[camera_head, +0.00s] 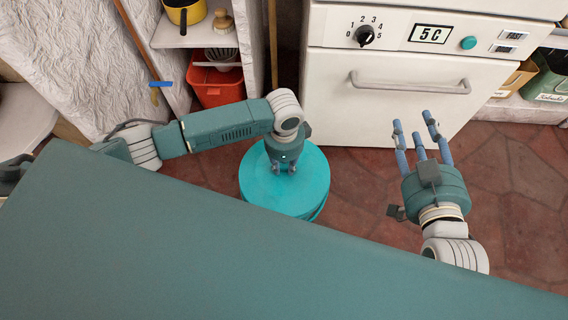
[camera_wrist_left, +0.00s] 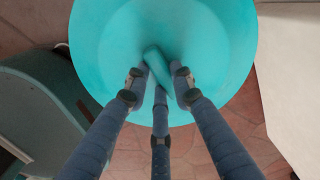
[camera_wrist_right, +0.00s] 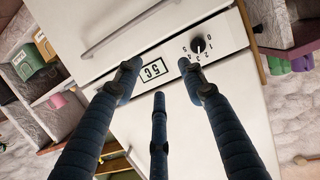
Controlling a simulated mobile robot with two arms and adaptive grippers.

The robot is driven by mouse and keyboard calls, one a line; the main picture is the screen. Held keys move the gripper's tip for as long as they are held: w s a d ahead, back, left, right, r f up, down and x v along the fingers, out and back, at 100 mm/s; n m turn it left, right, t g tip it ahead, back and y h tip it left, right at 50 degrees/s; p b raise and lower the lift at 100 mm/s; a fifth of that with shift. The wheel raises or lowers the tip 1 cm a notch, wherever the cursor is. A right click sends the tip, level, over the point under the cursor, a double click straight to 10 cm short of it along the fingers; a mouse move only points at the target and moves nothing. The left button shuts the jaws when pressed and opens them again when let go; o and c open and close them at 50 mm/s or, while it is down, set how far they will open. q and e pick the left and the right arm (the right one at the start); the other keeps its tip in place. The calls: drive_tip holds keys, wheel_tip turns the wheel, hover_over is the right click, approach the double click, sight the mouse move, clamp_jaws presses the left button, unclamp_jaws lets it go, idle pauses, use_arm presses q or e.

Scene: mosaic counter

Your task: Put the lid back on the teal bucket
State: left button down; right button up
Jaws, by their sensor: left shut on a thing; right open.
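The teal lid (camera_head: 262,187) is a round disc that lies over the teal bucket (camera_head: 320,211) on the floor. Only a sliver of the bucket shows below the lid's lower right edge, and I cannot tell whether the lid is fully seated. My left gripper (camera_head: 283,170) points down at the lid's middle. In the left wrist view my left fingers (camera_wrist_left: 158,85) are shut on the raised handle of the lid (camera_wrist_left: 110,35). My right gripper (camera_head: 424,135) is open and empty, in front of the oven, away from the bucket.
The white oven (camera_head: 440,100) with a handle and dial stands behind, right of the bucket. A shelf holds a yellow pot (camera_head: 185,14) at the back left, with a red-orange bin (camera_head: 218,88) below. Tiled floor (camera_head: 350,190) is free right of the bucket.

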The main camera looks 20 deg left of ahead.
drive_tip(key=shift+f, duration=0.1)
drive_tip(key=shift+s+d+f+g, duration=0.1)
drive_tip(key=shift+s+f+g, duration=0.05)
drive_tip(key=shift+f+g, duration=0.15)
drive_tip(key=shift+f, duration=0.1)
drive_tip(key=shift+s+d+f+g+h, duration=0.15)
drive_tip(key=shift+s+f+g, duration=0.1)
drive_tip(key=shift+f, duration=0.2)
drive_tip(key=shift+s+d+f+g+h, duration=0.15)
drive_tip(key=shift+s+f+g, duration=0.1)
drive_tip(key=shift+f, duration=0.2)
use_arm(q)
drive_tip(key=shift+f+p, duration=0.1)
drive_tip(key=shift+p, duration=0.25)
use_arm(e)
drive_tip(key=shift+f, duration=0.1)
use_arm(q)
drive_tip(key=shift+f, duration=0.3)
use_arm(e)
drive_tip(key=shift+s+d+f+g, duration=0.2)
drive_tip(key=shift+s+f+g, duration=0.35)
drive_tip(key=shift+f, duration=0.4)
drive_tip(key=shift+r, duration=0.1)
